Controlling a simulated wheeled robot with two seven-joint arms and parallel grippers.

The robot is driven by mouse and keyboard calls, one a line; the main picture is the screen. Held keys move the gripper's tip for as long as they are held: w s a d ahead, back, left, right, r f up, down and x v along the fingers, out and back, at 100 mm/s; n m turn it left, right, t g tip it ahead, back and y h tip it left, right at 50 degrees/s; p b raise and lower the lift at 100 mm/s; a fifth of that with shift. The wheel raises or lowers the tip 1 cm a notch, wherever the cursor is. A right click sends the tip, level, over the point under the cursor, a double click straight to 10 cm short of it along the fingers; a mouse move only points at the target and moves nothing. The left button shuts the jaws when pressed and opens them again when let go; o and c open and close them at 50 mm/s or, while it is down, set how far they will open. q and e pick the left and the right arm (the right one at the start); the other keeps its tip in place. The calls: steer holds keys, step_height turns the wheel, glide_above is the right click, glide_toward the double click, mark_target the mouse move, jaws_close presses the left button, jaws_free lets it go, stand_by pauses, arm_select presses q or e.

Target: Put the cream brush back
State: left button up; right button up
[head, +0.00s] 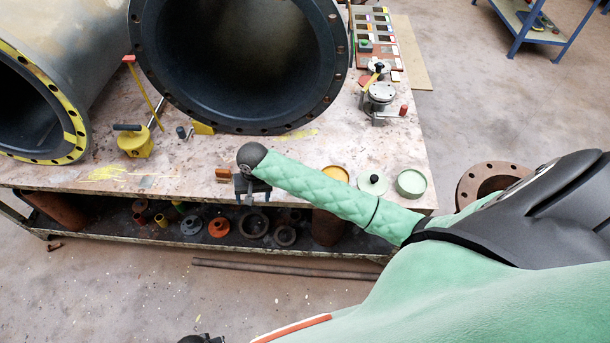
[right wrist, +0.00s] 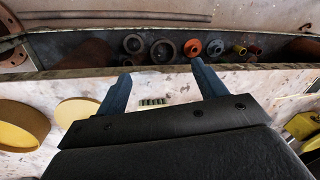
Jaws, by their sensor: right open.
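My right gripper (head: 248,188) reaches over the bench's front edge, its arm coming in from the right. In the right wrist view its two blue-grey fingers (right wrist: 162,88) are spread apart with nothing held between them. I cannot make out the cream brush for certain in either view. In the right wrist view a small green striped piece (right wrist: 152,101) shows beyond the gap between the fingers.
Large flanged pipes (head: 325,35) stand on the bench (head: 180,180). A yellow tool (head: 134,142) is at left. Round green (head: 410,183) and yellow (head: 335,174) tins stand at right. A swatch tray (head: 382,22) is at the back.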

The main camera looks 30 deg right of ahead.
steer(key=s+f+n, duration=0.2)
steer(key=s+f, duration=0.4)
steer(key=s, duration=0.4)
steer(key=s+d+f+n, duration=0.1)
steer(key=s+f+n, duration=0.1)
steer(key=s+f, duration=0.5)
steer(key=s+f+n, duration=0.1)
steer(key=s+f, duration=0.6)
steer(key=s, duration=0.6)
steer(key=shift+d+n+t+h, duration=0.3)
steer(key=shift+d+n+t, duration=0.05)
steer(key=shift+n+t, duration=0.05)
steer(key=shift+s, duration=0.1)
steer(key=shift+c, duration=0.4)
